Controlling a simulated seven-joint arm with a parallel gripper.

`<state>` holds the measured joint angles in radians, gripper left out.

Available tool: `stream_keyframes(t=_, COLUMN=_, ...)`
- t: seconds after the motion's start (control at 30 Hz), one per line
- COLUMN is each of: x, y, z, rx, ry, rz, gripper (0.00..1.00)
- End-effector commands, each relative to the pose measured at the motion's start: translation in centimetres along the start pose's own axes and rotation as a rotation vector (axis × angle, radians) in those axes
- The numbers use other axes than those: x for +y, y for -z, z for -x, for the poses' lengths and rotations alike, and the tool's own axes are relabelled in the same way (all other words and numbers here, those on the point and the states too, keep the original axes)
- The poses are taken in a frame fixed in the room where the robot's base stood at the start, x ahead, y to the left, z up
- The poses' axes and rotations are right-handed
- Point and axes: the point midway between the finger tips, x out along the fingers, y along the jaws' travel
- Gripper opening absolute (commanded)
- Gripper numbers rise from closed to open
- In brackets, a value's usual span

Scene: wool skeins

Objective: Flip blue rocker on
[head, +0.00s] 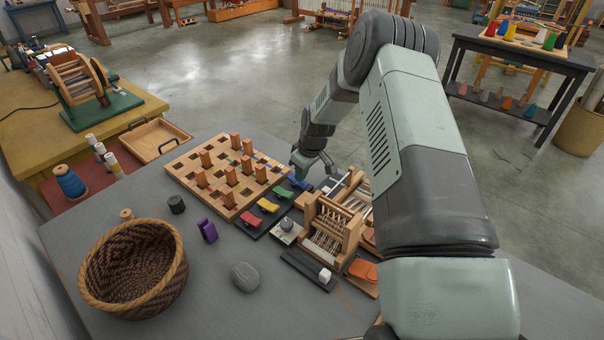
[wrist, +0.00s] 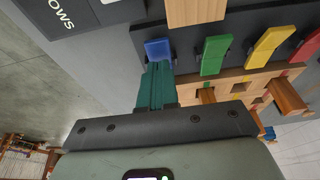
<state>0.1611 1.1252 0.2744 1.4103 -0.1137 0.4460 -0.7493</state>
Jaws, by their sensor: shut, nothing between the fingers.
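The blue rocker (wrist: 158,49) is at the left end of a row of coloured rockers on a dark base in the wrist view. In the head view the blue rocker (head: 301,182) is at the far end of the row, partly behind my gripper. My gripper (wrist: 157,70) is shut and empty, its teal fingertips right at the near edge of the blue rocker. I cannot tell whether they touch it or which way it is tilted. In the head view my gripper (head: 300,170) points down over that end of the row.
The green rocker (wrist: 216,54) is next to the blue one, then the yellow (wrist: 265,46) and red (wrist: 306,46). A wooden peg board (head: 215,180) lies close along the row. A small wooden loom (head: 330,230) stands on its other side. A woven basket (head: 135,270) is at the front left.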

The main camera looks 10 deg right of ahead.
Motion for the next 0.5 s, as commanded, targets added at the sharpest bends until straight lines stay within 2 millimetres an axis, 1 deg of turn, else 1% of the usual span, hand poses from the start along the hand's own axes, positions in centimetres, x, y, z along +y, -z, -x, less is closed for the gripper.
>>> stream_keyframes(t=0.07, x=0.0, y=0.1, z=0.3, rx=0.001, ry=-0.001, rz=0.0, gripper=0.0)
stream_keyframes(t=0.17, x=0.1, y=0.4, z=1.3, rx=0.002, ry=-0.002, rz=0.001, gripper=0.0)
stream_keyframes(t=0.27, x=0.1, y=0.9, z=3.0, rx=0.002, ry=-0.003, rz=0.001, gripper=0.0)
stream_keyframes(t=0.33, x=0.1, y=1.1, z=4.6, rx=0.003, ry=-0.004, rz=0.0, gripper=0.0)
stream_keyframes(t=0.5, x=0.1, y=0.1, z=8.6, rx=0.002, ry=-0.003, rz=-0.002, gripper=0.0)
